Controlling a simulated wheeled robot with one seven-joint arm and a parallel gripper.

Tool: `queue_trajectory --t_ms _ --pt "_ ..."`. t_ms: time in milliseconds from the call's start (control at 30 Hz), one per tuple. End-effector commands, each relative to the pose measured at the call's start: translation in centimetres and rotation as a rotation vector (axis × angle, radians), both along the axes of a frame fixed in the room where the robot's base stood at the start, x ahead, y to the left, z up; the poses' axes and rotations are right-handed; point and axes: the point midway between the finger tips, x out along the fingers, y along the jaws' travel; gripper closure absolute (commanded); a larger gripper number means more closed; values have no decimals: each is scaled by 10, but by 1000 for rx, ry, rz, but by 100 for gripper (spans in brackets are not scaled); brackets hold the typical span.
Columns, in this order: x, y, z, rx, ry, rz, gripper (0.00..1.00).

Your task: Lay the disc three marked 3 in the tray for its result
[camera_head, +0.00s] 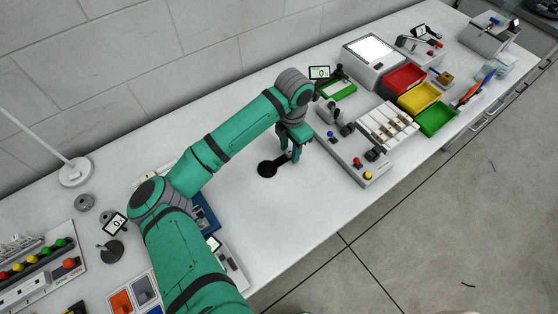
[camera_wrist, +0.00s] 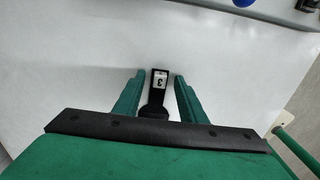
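The disc marked 3 is black, with a flat tab carrying a white label with a 3. Its round part (camera_head: 267,169) lies on the white bench in the head view, and its tab (camera_wrist: 159,84) shows in the wrist view. My gripper (camera_head: 294,157) is low over the tab. Its two green fingers (camera_wrist: 158,76) are open, one on each side of the tab, with a gap on both sides. The red tray (camera_head: 403,77), yellow tray (camera_head: 418,97) and green tray (camera_head: 437,119) stand in a row at the bench's right; their result markings cannot be read.
A grey control panel with knobs (camera_head: 350,150) and a white slotted rack (camera_head: 388,125) stand between my gripper and the trays. A box with a lit screen (camera_head: 373,50) is behind. The bench in front of my gripper is bare up to its edge.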

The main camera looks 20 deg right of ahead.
Motion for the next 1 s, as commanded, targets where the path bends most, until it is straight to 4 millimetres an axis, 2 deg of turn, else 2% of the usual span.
queue_trajectory --t_ms 33,167,200,733,933,1000 --pt "0 0 0 0 0 0 65" --pt "0 -1 0 0 0 -1 96" --pt "0 -1 0 0 0 -1 100" --pt "0 0 7 0 0 0 100" --pt "1 1 32 2 -5 -1 100" --pt "-10 0 46 -1 -4 -4 100"
